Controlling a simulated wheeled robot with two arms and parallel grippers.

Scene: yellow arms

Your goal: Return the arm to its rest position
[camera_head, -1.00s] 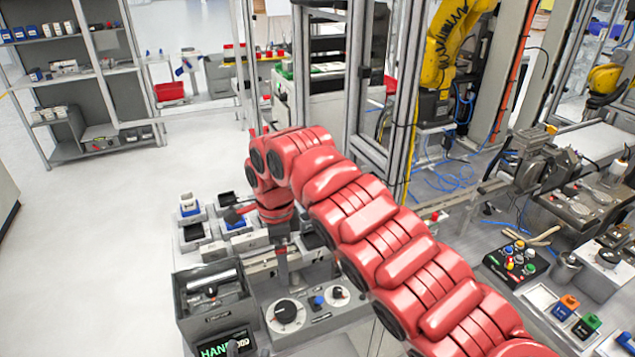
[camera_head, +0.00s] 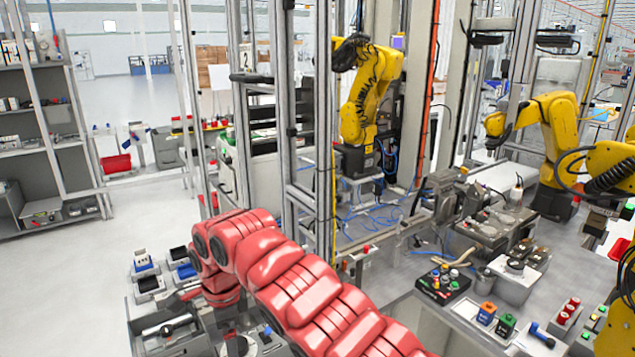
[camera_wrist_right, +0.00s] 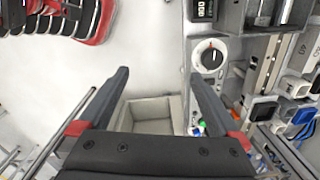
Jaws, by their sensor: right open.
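My right arm (camera_head: 300,290) is red and segmented. In the head view it reaches from the bottom toward the left and bends down at its far end, above the workbench. My right gripper (camera_wrist_right: 157,73) shows in the right wrist view with its two dark fingers spread apart and nothing between them. It points down over a pale open-topped bin (camera_wrist_right: 150,112), and the floor shows beyond the fingertips. The gripper itself is hidden in the head view. My left gripper is in neither view.
A bench with small bins (camera_head: 145,268) and a grey tray (camera_head: 168,328) lies by the arm's bend. A dial (camera_wrist_right: 210,55) is right of the fingers. Metal frame posts (camera_head: 305,130) stand behind the arm. A button box (camera_head: 442,285) is at right. Open floor (camera_head: 70,270) lies left.

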